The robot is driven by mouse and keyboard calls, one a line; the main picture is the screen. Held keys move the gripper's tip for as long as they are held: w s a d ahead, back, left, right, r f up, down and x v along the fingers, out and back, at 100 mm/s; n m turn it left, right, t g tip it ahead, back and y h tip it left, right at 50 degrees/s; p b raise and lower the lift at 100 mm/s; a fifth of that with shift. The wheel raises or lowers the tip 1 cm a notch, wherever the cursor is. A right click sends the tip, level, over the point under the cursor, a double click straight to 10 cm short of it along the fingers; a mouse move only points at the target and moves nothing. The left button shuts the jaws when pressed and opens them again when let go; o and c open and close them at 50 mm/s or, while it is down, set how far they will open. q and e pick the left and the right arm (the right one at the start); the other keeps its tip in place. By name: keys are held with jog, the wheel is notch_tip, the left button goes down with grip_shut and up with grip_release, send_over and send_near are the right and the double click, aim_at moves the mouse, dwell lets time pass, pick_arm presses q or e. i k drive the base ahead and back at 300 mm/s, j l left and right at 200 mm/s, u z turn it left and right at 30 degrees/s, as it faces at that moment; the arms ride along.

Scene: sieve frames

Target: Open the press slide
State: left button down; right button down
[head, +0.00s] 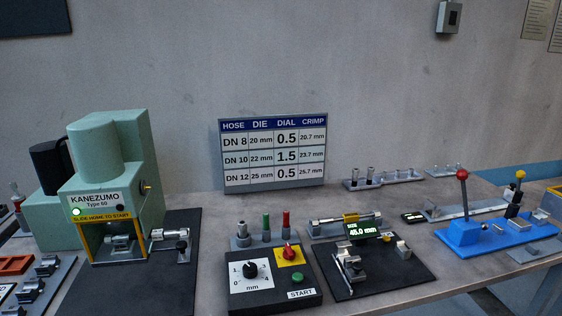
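The pale green press (105,170), marked KANEZUMO Type 60, stands at the left on a black mat (160,280). A green lamp (76,211) is lit on its front, beside a yellow label reading SLIDE HOME TO START. Below the label is a yellow-framed opening with metal die parts (120,242) inside. A silver horizontal piece (168,234) and a black knob on a small post (182,248) sit at the right of the opening. I cannot tell exactly which part is the slide or how far it is out. Neither of my grippers is in view.
A control box (265,275) with a dial, red knob and green START button stands right of the press. Further right are a measuring stand (365,260) reading 45.0 mm and a blue lever fixture (490,235). Dark metal dies (35,280) lie at the left. A hose chart (273,155) stands behind.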

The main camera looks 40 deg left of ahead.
aim_at(107, 255)
jog(key=u, duration=1.85)
